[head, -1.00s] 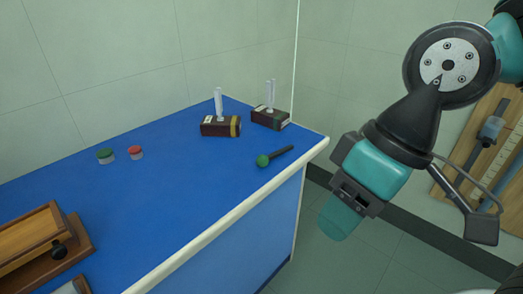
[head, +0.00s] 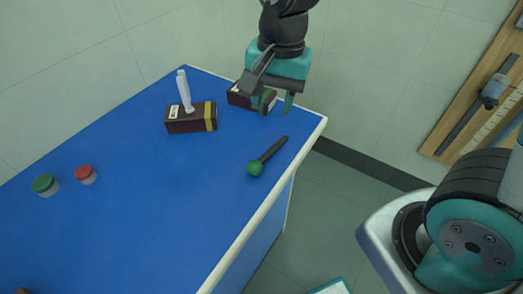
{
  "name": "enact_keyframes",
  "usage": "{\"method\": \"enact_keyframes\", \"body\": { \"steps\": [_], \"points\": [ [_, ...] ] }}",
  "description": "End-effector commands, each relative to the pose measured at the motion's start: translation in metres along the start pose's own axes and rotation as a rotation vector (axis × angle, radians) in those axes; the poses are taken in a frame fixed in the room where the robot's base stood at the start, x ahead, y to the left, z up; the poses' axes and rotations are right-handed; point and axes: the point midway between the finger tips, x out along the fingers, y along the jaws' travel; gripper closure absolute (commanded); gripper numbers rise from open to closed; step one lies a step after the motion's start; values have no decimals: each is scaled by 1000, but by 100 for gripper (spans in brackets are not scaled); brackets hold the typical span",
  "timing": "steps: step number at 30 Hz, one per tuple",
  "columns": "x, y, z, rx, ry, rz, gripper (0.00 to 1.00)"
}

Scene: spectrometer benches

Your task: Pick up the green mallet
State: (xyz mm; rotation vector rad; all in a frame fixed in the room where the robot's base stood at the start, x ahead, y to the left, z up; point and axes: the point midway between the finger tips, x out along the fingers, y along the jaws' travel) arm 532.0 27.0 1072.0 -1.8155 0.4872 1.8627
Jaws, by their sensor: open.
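The green mallet (head: 256,168) lies on the blue bench top near its right edge. Its round green head is toward the lower left and its dark handle points to the upper right. Nothing is between the fingers that I can tell. The gripper partly covers a dark box behind it.
The partly hidden dark box (head: 238,97) stands at the bench's far corner. Another dark box (head: 191,124) with a white upright piece (head: 184,90) stands left of it. A green-lidded jar (head: 44,185) and a red-lidded jar (head: 85,174) stand at left. The blue bench middle is clear.

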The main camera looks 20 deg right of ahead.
Motion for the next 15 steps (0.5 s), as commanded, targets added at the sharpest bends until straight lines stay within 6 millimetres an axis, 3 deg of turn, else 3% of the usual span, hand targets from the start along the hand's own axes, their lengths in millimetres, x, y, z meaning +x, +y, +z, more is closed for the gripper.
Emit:
{"method": "enact_keyframes", "body": {
  "steps": [3, 6, 11, 15],
  "points": [
    [10, -10, -23, 250, 37, 51, 54],
    [18, -13, -32, 366, 60, 69, 54],
    [41, -12, -36, 410, 66, 79, 54],
    [73, -10, -37, 407, 65, 79, 54]
  ]
}}
